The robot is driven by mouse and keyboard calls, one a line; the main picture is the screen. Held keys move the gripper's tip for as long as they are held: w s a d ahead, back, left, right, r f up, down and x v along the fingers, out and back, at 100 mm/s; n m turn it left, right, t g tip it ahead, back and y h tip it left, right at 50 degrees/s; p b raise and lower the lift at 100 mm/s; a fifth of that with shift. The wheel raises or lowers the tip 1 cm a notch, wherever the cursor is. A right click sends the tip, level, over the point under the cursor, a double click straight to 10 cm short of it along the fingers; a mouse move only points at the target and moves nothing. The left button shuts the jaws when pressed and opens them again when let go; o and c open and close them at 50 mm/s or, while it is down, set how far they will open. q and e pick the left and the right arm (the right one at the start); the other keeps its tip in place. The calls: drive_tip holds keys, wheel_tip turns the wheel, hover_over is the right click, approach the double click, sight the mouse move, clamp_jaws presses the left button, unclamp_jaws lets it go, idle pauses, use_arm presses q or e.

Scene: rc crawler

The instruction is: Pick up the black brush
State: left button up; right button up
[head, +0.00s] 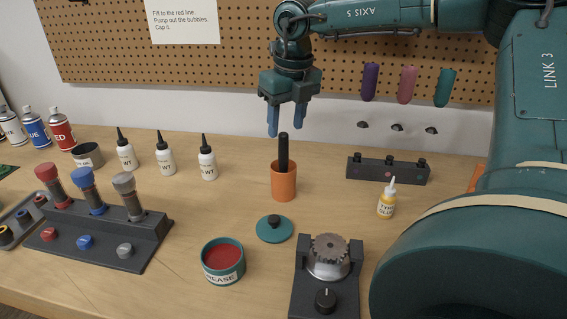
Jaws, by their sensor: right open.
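The black brush (283,150) stands upright in an orange cup (284,184) near the middle of the bench. Only its black handle shows; its lower part is hidden inside the cup. My right gripper (287,130) hangs pointing down just above the brush. Its two blue fingers are apart, with nothing between them. The fingertips are close to the top of the handle; I cannot tell whether they touch it. My left gripper is not in the picture.
An open grease tin (223,262) and its teal lid (274,229) lie in front of the cup. A gear stand (327,276) is at front right. A glue bottle (386,200) and dark rack (388,170) stand right. White bottles (166,156) stand left.

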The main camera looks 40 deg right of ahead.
sight(283, 148)
drive_tip(key=shift+w+f+p, duration=0.15)
drive_tip(key=shift+f, duration=1)
drive_tip(key=shift+w+f+p, duration=0.15)
drive_tip(key=shift+w+f, duration=0.05)
drive_tip(key=shift+f, duration=1)
drive_tip(key=shift+w+f+p, duration=0.15)
drive_tip(key=shift+f, duration=1)
drive_tip(key=shift+c, duration=0.5)
clamp_jaws()
